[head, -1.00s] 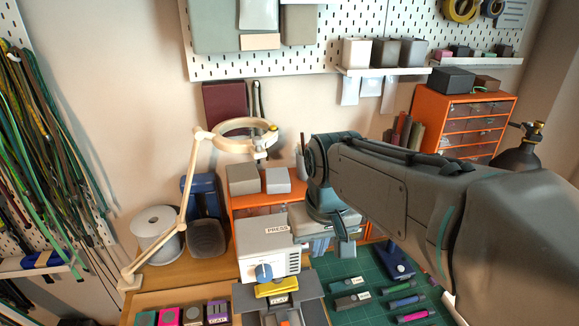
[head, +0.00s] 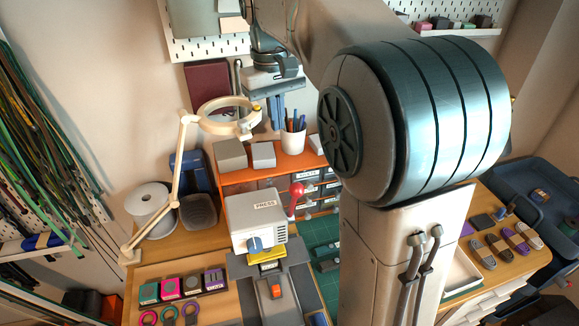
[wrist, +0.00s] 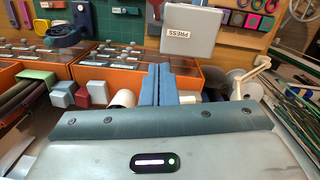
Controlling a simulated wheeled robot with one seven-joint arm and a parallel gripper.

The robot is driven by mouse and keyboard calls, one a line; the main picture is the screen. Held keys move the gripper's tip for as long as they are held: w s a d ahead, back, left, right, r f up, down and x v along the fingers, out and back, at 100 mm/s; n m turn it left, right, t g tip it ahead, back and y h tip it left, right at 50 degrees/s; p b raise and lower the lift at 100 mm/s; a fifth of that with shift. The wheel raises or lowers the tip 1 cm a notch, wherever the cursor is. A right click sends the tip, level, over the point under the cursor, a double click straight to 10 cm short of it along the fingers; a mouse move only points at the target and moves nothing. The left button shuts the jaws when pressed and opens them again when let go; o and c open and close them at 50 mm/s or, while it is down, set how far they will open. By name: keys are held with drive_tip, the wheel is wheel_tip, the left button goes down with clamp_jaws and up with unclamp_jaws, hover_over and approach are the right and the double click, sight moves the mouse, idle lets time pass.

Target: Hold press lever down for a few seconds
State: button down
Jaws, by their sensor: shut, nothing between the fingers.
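The press (head: 262,227) is a light grey box labelled PRESS with a blue knob on its front, on the workbench in the head view. Its lever (head: 296,195) has a red knob and stands up at the press's right side. My gripper (head: 274,118) is above and behind the press, clear of the lever, with its blue fingers pointing down. In the wrist view the fingers (wrist: 163,84) are together and empty.
A cup of pens (head: 293,138) and an orange drawer unit (head: 238,178) stand behind the press. A ring lamp (head: 230,118) on a jointed arm is to the left, near my gripper. A white spool (head: 150,205) stands further left. My arm hides much of the bench's right side.

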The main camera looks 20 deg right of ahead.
drive_tip(key=shift+s, duration=0.1)
drive_tip(key=s+d+f+p, duration=0.1)
drive_tip(key=s+f, duration=0.3)
drive_tip(key=f, duration=0.6)
drive_tip(key=shift+d+f+p, duration=0.15)
drive_tip(key=shift+f+p, duration=0.2)
drive_tip(key=shift+p, duration=0.15)
drive_tip(key=shift+s, duration=0.15)
drive_tip(key=shift+f, duration=0.1)
